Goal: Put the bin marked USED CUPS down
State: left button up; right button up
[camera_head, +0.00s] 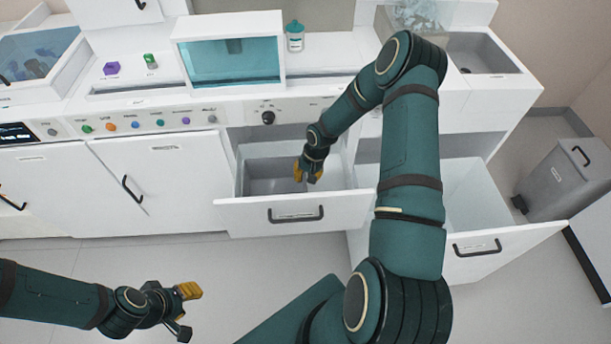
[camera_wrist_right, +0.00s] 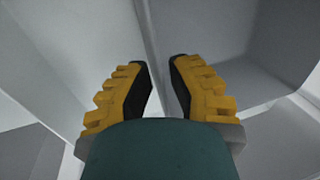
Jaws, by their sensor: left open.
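A grey bin (camera_head: 275,165) sits inside the open middle drawer (camera_head: 240,212). No USED CUPS marking can be read on it. My right gripper (camera_head: 307,174) reaches down at the right part of this drawer. In the right wrist view its two yellow fingers (camera_wrist_right: 163,75) stand apart with a gap between the tips. A pale wall edge (camera_wrist_right: 146,30) runs down towards that gap; I cannot tell whether the fingers touch it. Another grey bin (camera_head: 562,185) with a small unreadable label stands on the floor at the far right. My left gripper (camera_head: 187,311) is open and empty above the floor.
A second drawer (camera_head: 480,215) stands open at the right. The counter carries a teal-lidded jar (camera_head: 295,37), a purple piece (camera_head: 111,68), a green piece (camera_head: 150,61) and a glass-fronted box (camera_head: 232,62). A sink (camera_head: 485,55) is at right. The floor (camera_head: 150,262) in front is clear.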

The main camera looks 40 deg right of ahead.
jog(key=shift+o, duration=0.7)
jog(key=p+v, duration=0.2)
jog(key=v, duration=1)
